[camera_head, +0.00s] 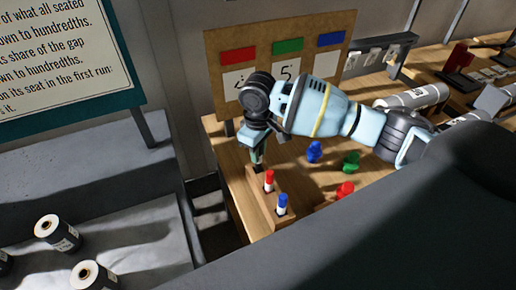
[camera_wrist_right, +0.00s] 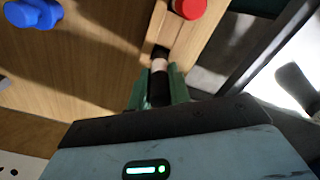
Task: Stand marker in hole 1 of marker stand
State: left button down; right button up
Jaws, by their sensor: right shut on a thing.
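The wooden marker stand (camera_head: 258,205) lies along the table's left edge. A red marker (camera_head: 269,180) and a blue marker (camera_head: 282,203) stand upright in it. My right gripper (camera_head: 258,160) is over the stand's far end. In the right wrist view my right gripper (camera_wrist_right: 158,92) is shut on a black marker with a pale band (camera_wrist_right: 159,82). The marker's lower end meets a dark hole at the end of the stand (camera_wrist_right: 188,42), beside the red marker (camera_wrist_right: 189,8). How deep it sits I cannot tell. My left gripper is not in view.
Blue (camera_head: 314,152), green (camera_head: 350,163) and red (camera_head: 345,190) pieces lie on the table right of the stand. A board with coloured cards (camera_head: 285,50) stands behind. Grey rolls (camera_head: 414,97) lie at right. Other rolls (camera_head: 58,232) stand lower left.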

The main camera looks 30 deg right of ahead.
jog(key=shift+f, duration=1.55)
jog(key=o, duration=0.9)
jog(key=shift+o, duration=0.2)
jog(key=shift+r, duration=0.1)
notch_tip(320, 180, up, 8)
jog(key=shift+f, duration=0.15)
